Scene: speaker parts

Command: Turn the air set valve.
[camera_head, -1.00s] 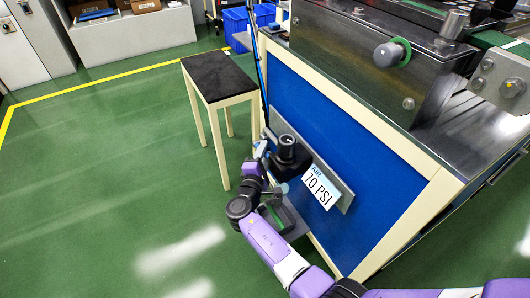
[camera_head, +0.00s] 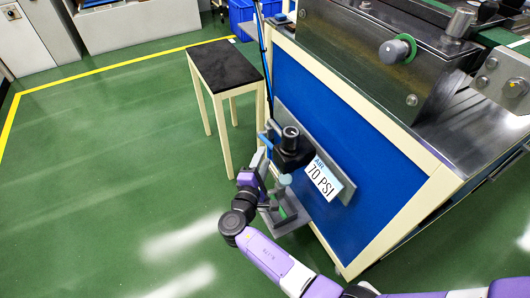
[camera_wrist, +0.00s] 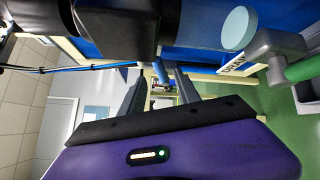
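The air set (camera_head: 291,152) is a black regulator body with a round knob on top, mounted on the blue side panel of the machine. A small blue part (camera_head: 268,134), which looks like the valve handle, sits at its left; a blue piece also shows between the fingers in the wrist view (camera_wrist: 159,69). My gripper (camera_head: 262,160) is close beside the left side of the air set. In the wrist view my gripper (camera_wrist: 158,86) has its two grey fingers apart, with a gap between them. I cannot tell whether either finger touches the blue piece.
A "70 PSI" sign (camera_head: 323,178) is on the panel, right of the air set. A grey bracket (camera_head: 286,215) with a green part hangs below. A small black-topped table (camera_head: 222,65) stands behind left. Green floor at left is free.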

